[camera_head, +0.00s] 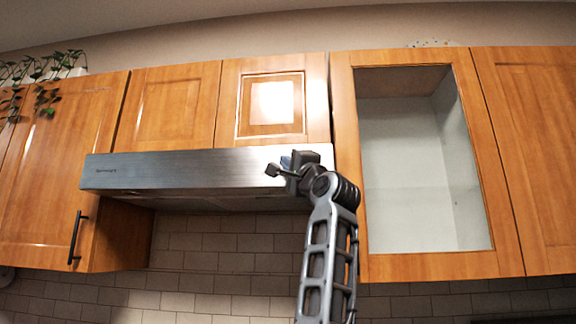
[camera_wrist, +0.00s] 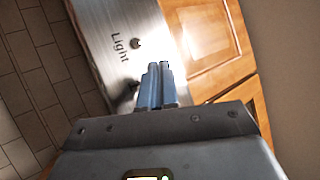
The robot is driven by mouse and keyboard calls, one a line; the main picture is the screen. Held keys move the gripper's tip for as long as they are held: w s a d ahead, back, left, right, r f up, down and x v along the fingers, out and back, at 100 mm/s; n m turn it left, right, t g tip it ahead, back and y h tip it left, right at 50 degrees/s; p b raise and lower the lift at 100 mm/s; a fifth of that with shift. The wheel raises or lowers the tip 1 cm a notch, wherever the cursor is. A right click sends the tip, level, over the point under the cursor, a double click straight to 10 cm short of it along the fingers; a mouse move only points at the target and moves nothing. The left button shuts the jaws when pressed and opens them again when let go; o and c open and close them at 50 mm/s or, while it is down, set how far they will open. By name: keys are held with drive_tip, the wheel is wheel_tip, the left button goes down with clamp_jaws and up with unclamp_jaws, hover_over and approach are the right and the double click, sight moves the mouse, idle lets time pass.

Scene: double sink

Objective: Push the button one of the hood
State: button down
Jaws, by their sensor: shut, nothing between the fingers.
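The hood (camera_head: 190,168) is a brushed steel range hood under the wooden cabinets. Its steel front (camera_wrist: 105,25) also shows in the wrist view, tilted, with the word "Light" and a small round button (camera_wrist: 136,43) beside that word. My gripper (camera_head: 280,167) is in front of the hood's right end in the head view and hides part of it. In the wrist view my gripper (camera_wrist: 158,68) is shut and empty, its fingertips close to the steel front, below and right of the button. I cannot tell whether they touch it. Other markings near the fingertips are partly hidden.
A glass-door cabinet (camera_head: 355,200) stands right of the hood, close to my arm. Wooden cabinets (camera_head: 170,105) are above and left of it, one with a black handle (camera_head: 76,238). Tiled wall (camera_head: 215,245) lies below. A plant (camera_head: 45,75) hangs at upper left.

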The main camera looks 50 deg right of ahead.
drive_tip(key=s+a, duration=0.3)
drive_tip(key=a, duration=0.1)
drive_tip(key=shift+s+a, duration=0.35)
drive_tip(key=shift+a, duration=0.05)
idle(1.7)
